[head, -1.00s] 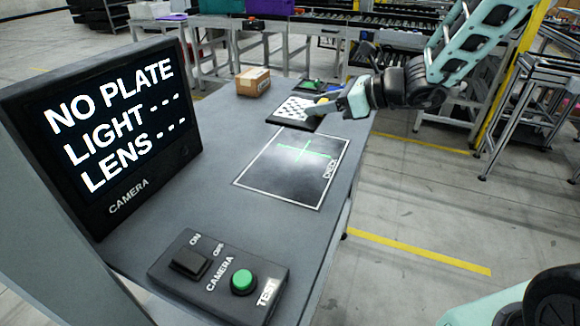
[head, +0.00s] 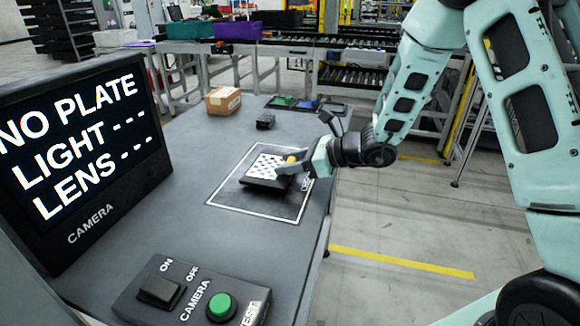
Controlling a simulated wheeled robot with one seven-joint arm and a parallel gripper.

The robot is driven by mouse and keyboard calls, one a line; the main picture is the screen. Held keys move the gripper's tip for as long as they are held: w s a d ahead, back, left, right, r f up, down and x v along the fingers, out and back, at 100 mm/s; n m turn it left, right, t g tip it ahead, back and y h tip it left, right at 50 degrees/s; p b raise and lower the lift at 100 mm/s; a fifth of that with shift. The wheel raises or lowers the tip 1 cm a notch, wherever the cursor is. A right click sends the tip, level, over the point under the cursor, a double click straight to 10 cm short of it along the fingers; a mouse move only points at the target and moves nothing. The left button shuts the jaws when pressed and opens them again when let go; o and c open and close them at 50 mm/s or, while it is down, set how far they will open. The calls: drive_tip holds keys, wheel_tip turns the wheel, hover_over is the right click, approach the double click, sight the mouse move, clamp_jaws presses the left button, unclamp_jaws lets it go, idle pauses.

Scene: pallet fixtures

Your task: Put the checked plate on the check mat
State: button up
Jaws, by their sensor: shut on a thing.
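The checked plate (head: 265,167), black and white on a dark base, is over the check mat (head: 225,193), a dark area with a white outline. My gripper (head: 288,167) comes from the right and is shut on the plate at its right side, by a yellow part. The plate hides the green cross of the mat. I cannot tell whether the plate touches the mat or hangs just above it. The screen (head: 75,140) reads NO PLATE, LIGHT ---, LENS ---.
A control box (head: 190,300) with a switch and a green button stands at the front. A cardboard box (head: 222,101), a small black block (head: 265,121) and coloured trays (head: 305,104) lie at the back. The table's right edge is close to the mat.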

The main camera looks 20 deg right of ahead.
drive_tip(key=shift+f, duration=0.5)
drive_tip(key=shift+f, duration=0.1)
drive_tip(key=shift+f, duration=0.15)
drive_tip(key=o, duration=1.3)
